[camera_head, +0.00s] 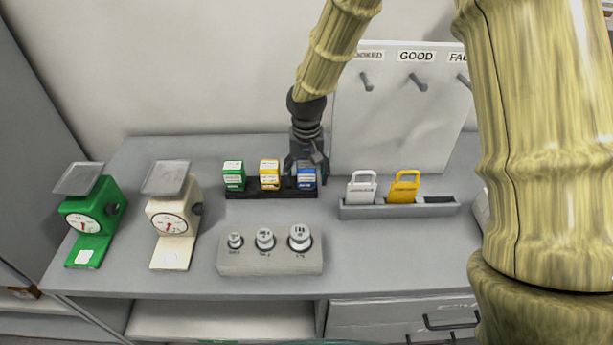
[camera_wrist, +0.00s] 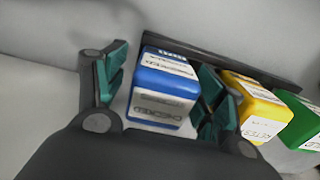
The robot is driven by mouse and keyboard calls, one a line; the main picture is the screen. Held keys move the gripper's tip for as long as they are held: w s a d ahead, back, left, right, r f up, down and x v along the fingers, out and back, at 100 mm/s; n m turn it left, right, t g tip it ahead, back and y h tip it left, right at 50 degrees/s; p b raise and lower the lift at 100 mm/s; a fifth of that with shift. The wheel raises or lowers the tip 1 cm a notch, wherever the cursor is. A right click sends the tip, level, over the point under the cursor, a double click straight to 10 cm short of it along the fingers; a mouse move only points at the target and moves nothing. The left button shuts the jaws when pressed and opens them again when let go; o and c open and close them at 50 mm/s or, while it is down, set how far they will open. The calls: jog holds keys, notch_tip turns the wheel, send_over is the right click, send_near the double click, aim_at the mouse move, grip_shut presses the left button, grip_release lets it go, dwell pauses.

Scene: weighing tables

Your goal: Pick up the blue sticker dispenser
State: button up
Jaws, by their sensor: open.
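The blue sticker dispenser (camera_head: 307,177) stands at the right end of a row of dispensers on a dark rack. My gripper (camera_head: 306,172) is above and around it in the head view, covering part of it. In the wrist view the blue dispenser (camera_wrist: 164,90) sits between the two open teal-padded fingers of my gripper (camera_wrist: 160,92). One finger is on its left side and the other on its right, between it and the yellow dispenser. I cannot tell whether either finger touches it.
A yellow dispenser (camera_head: 269,175) and a green dispenser (camera_head: 234,175) share the dark rack (camera_head: 271,195). A block with several weights (camera_head: 270,262) stands in front. A tag holder (camera_head: 398,211) is to the right, below a white hook board (camera_head: 400,120). Green (camera_head: 92,220) and cream (camera_head: 175,220) scales stand left.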

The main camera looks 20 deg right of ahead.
jog(key=shift+f, duration=0.1)
jog(key=c, duration=1.2)
notch_tip(320, 180, up, 10)
jog(key=shift+r+b, duration=0.1)
jog(key=shift+b, duration=1.05)
